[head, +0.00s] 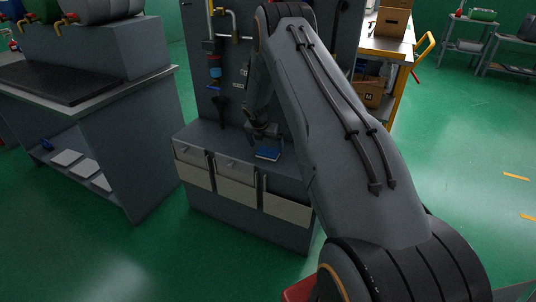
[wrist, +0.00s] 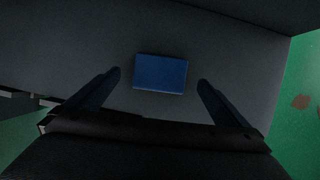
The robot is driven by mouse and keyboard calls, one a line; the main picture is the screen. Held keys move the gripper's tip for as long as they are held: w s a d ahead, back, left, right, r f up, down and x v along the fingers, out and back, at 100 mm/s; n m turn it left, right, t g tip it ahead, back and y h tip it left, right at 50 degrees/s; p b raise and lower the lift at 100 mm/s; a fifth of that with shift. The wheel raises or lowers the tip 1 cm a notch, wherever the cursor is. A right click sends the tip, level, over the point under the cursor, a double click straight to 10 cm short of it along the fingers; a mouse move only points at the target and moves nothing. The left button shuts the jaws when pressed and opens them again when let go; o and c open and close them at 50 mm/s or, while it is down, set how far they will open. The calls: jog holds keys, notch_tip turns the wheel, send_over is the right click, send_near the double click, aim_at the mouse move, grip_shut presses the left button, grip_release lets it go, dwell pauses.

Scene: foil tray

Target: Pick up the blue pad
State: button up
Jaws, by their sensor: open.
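The blue pad (head: 268,154) is a small flat rectangle lying on the grey cabinet top (head: 213,140). It also shows in the wrist view (wrist: 161,73), lying flat and nearly square to the picture. My gripper (head: 264,136) is just above and behind the pad in the head view, partly hidden by my arm. In the wrist view my gripper (wrist: 161,77) is open, with one finger on each side of the pad. The fingers are apart from the pad and nothing is held between them.
A pegboard back panel (head: 232,85) with hanging tools rises behind the cabinet top. A grey bench (head: 130,95) stands at left, and a yellow cart (head: 398,75) with boxes stands at right. The cabinet top around the pad looks clear.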

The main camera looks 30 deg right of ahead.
aim_at(268, 151)
jog(key=shift+x, duration=1.75)
jog(key=c, duration=1.2)
jog(key=shift+o, duration=0.2)
jog(key=shift+r, duration=0.1)
jog(key=shift+s+a+r, duration=0.15)
jog(key=shift+r, duration=0.35)
notch_tip(268, 151, up, 6)
jog(key=shift+r+b, duration=0.1)
jog(key=shift+b, duration=0.35)
jog(key=s+a+b, duration=0.2)
jog(key=s+a, duration=1)
jog(key=a, duration=0.3)
jog(key=shift+a, duration=0.2)
